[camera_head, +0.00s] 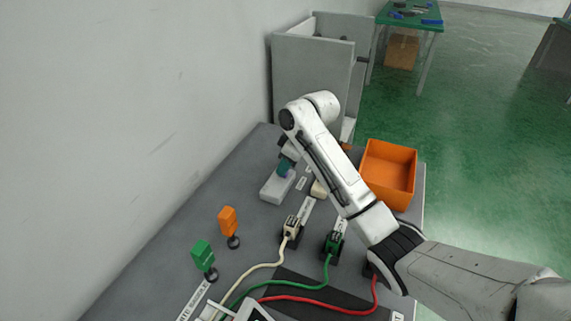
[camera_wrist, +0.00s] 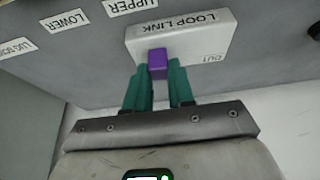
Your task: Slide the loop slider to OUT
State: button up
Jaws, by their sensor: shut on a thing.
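The loop link fixture is a pale grey block (camera_head: 273,191) on the bench, under my gripper. In the wrist view the block (camera_wrist: 205,40) bears the words LOOP LINK and, near its right end, a small label that seems to read OUT. Its slider knob is purple (camera_wrist: 157,62) and sits toward the left part of the block, apart from the OUT label. My gripper (camera_wrist: 157,84) has its teal fingers on both sides of the knob, shut on it. In the head view my gripper (camera_head: 286,166) hides the knob.
An orange bin (camera_head: 388,173) stands right of my arm. Cream (camera_head: 291,228) and green (camera_head: 334,243) plugs with cables, an orange lever (camera_head: 228,219) and a green lever (camera_head: 203,254) are nearer the camera. A grey cabinet (camera_head: 312,75) and the wall are close behind.

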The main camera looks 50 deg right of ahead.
jog(key=shift+c, duration=1)
jog(key=shift+a+r, duration=0.1)
jog(key=shift+a, duration=0.1)
jog(key=a+p, duration=0.1)
jog(key=s+a+p, duration=0.1)
jog(key=p, duration=0.1)
jog(key=a+p, duration=0.1)
jog(key=a, duration=0.1)
jog(key=shift+s+r, duration=0.1)
jog(key=shift+s, duration=0.2)
jog(key=shift+s+a+f+p, duration=0.15)
jog(key=shift+a+f+p, duration=0.05)
jog(key=shift+a+p, duration=0.25)
jog(key=shift+a, duration=0.1)
jog(key=o, duration=0.9)
jog(key=shift+a, duration=0.1)
